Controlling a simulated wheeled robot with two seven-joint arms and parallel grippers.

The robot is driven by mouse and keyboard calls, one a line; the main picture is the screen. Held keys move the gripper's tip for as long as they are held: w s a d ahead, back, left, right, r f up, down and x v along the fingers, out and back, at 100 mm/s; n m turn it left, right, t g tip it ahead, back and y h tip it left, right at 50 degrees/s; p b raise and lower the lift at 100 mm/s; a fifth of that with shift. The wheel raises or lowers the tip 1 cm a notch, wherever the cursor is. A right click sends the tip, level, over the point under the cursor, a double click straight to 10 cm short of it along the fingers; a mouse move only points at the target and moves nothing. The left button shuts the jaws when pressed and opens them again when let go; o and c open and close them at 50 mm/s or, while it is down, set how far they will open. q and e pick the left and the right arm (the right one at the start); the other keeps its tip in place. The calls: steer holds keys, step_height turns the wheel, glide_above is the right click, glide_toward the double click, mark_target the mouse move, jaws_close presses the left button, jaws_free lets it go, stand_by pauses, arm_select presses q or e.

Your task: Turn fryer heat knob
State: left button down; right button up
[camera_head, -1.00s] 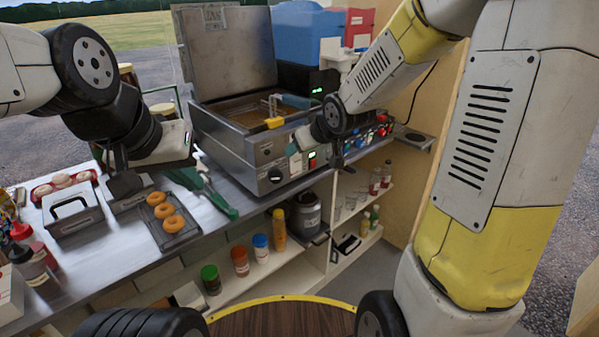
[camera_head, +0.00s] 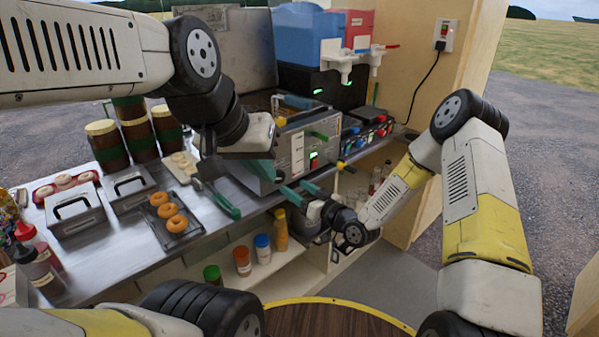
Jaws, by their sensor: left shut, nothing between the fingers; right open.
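My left gripper (camera_head: 260,170) is shut and empty, in front of the left part of the fryer front. My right gripper (camera_head: 301,191) is open and empty, low in front of the fryer, with its teal fingers pointing up and left. I cannot tell whether either gripper touches the fryer.
Green-handled tongs (camera_head: 222,202) and a tray of doughnuts (camera_head: 158,229) lie on the counter to the left. Tall brown jars (camera_head: 110,150) stand behind. Bottles, including an orange one (camera_head: 281,232), fill the shelf below. A blue container (camera_head: 305,38) stands behind the fryer.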

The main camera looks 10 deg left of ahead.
mark_target(281, 179)
steer(key=x, duration=0.7)
steer(key=shift+a, duration=0.1)
jaws_close()
steer(key=c, duration=1.4)
jaws_free()
steer(key=shift+o, duration=0.2)
steer(key=m, duration=0.4)
steer(key=shift+m, duration=2.3)
